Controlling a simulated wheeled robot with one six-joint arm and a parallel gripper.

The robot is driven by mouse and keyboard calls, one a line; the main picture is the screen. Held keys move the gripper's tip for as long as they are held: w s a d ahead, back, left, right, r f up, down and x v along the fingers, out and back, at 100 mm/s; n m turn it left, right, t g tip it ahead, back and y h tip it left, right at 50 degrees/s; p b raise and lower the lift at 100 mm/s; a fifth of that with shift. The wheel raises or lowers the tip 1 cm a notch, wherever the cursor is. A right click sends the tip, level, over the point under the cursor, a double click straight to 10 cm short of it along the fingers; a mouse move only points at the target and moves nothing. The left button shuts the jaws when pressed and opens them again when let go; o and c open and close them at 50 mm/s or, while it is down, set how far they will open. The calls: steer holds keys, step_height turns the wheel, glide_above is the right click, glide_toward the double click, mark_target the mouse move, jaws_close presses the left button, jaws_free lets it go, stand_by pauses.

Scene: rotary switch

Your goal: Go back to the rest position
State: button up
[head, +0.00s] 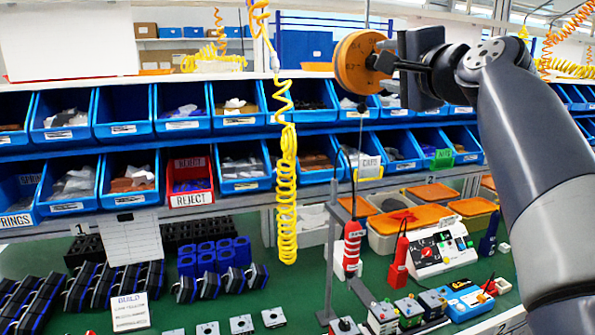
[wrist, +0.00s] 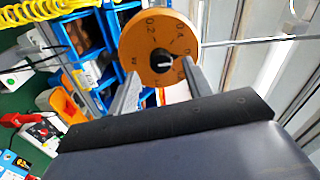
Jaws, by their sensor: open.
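An orange round dial (head: 353,62) with dark scale marks hangs high in the head view, left of my gripper (head: 385,62). The wrist view shows the dial (wrist: 150,30) face-on, with a black knob (wrist: 162,65) and white pointer at its middle. The pointer's exact reading is too small to tell. My gripper's two grey fingers (wrist: 163,72) are apart, one on each side of the knob in that picture, with nothing held. Whether the fingertips touch the knob or dial cannot be told. My arm comes in from the right.
Blue bins (head: 125,112) fill two shelf rows behind. A yellow coiled hose (head: 287,190) hangs left of the dial. A grey stand (head: 333,255) rises from the green bench (head: 270,290), which holds meters, blocks and tools.

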steer(key=p+x, duration=0.1)
steer(key=x, duration=0.1)
steer(key=shift+w+a+r, duration=0.1)
steer(key=shift+w+a, duration=0.1)
steer(key=shift+w, duration=0.15)
